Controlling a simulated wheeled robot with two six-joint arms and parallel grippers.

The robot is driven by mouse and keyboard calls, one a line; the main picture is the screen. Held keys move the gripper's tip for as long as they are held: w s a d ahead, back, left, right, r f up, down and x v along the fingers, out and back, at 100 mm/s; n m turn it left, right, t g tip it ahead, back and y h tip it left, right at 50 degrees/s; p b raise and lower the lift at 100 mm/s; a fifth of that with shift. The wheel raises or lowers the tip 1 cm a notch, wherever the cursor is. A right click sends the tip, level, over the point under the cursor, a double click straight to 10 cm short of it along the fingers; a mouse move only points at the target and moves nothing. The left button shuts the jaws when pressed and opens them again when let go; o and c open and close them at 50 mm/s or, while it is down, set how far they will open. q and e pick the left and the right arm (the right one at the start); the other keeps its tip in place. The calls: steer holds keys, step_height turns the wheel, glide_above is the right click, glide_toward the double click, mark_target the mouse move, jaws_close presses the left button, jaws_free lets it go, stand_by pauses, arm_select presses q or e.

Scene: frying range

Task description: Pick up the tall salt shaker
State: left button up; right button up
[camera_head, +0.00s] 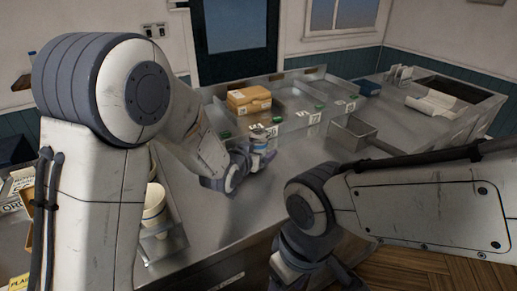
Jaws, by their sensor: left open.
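My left gripper (263,146) is over the steel counter (215,222), close to the front wall of the divided steel bin. It is open, but its fingers are small and dark, and I cannot make out anything between them. I cannot pick out a tall salt shaker with certainty; it may be hidden by the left gripper or arm. My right gripper (318,274) hangs low at the bottom of the picture, in front of the counter edge. Its fingers are dark and partly cut off, so its opening is unclear.
The divided steel bin (297,128) holds a cardboard box (249,99). A small metal pan (354,136) stands to its right. White stacked cups (154,205) stand at the left, partly behind my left arm. The counter between the cups and my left gripper is clear.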

arm_select(q)
steer(key=shift+w+d+f, duration=0.15)
steer(key=shift+w+f, duration=0.05)
steer(key=shift+w, duration=0.25)
jaws_close()
